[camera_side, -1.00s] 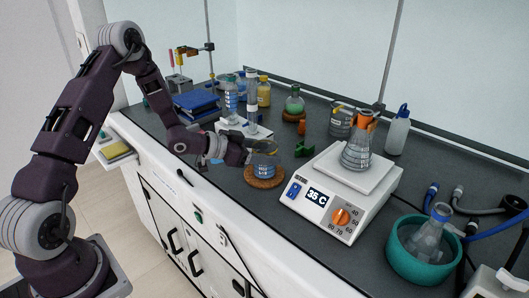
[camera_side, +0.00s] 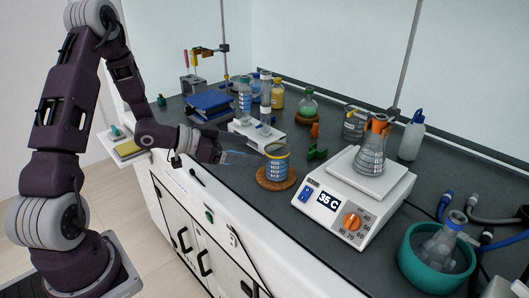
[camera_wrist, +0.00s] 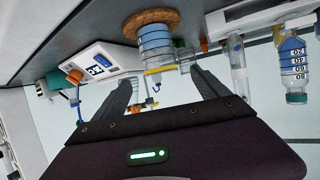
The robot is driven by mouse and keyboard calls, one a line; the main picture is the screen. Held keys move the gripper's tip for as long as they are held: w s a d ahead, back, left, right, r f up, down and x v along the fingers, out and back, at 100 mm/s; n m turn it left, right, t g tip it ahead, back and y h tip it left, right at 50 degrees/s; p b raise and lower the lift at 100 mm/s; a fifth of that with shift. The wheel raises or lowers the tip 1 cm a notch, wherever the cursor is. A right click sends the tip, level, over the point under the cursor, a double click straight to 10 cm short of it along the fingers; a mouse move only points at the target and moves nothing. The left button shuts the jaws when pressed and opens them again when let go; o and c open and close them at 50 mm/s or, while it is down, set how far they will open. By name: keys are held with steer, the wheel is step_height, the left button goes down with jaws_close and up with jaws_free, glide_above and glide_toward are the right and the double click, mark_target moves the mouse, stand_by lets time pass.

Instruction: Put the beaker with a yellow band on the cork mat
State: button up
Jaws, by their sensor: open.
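The clear beaker with a yellow band (camera_side: 277,168) near its rim and blue markings stands upright on the round cork mat (camera_side: 262,183). My gripper (camera_side: 248,157) is to the left of the beaker, open and empty, with its fingers pointing toward it and a small gap between. In the wrist view the scene is upside down. There the beaker (camera_wrist: 154,45) rests on the cork mat (camera_wrist: 150,18), and it lies beyond and between the two spread fingers of my gripper (camera_wrist: 162,78).
A hotplate (camera_side: 340,205) with an orange-banded flask (camera_side: 371,155) stands right of the mat. A green object (camera_side: 317,152) lies behind the mat. A balance-like white stand (camera_side: 256,133) with a cylinder is behind my gripper. A teal bowl (camera_side: 410,270) is at far right.

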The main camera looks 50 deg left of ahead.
steer(key=s+r+n+g+y, duration=0.2)
steer(key=s+r+g+y, duration=0.2)
steer(key=s+r+y, duration=0.6)
steer(key=s+d+r+n+g+h, duration=0.1)
steer(key=s+d+r+h, duration=0.1)
steer(key=s+d, duration=0.3)
steer(key=s+d+r+n+g+h, duration=0.1)
steer(key=s+d, duration=0.5)
steer(key=s, duration=0.6)
steer(key=shift+s+d+r+g+h, duration=0.2)
steer(key=shift+s+r+g+h, duration=0.25)
steer(key=shift+h, duration=0.55)
